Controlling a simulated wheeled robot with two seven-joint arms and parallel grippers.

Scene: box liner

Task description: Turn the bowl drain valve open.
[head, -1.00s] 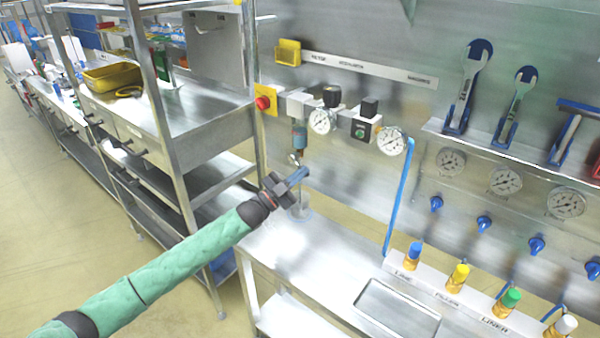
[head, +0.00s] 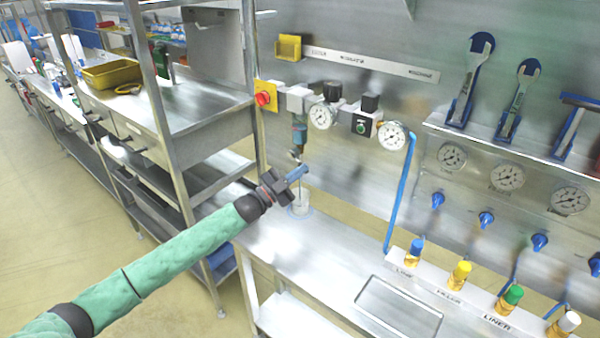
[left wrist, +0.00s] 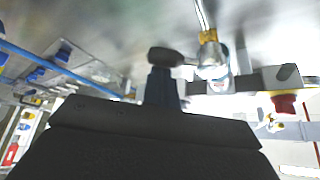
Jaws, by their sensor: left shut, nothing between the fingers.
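The filter bowl (head: 299,133) hangs under the regulator row on the back wall. Its small drain valve (head: 296,154) is at the bowl's lower end, with a short lever pointing left. My left gripper (head: 303,170) is shut and empty, its blue fingers just below the valve. In the left wrist view my blue finger (left wrist: 163,88) rises from the dark gripper body. A dark oval handle, seemingly the lever (left wrist: 165,57), shows at its tip, beside the brass valve fitting (left wrist: 208,38). Whether they touch, I cannot tell. My right gripper is out of view.
A clear cup (head: 300,204) stands on the bench below the valve. Gauges (head: 322,116) and a red stop button (head: 263,99) are close above. A steel shelf post (head: 250,60) stands at left. The bench front is mostly clear around a shallow tray (head: 398,308).

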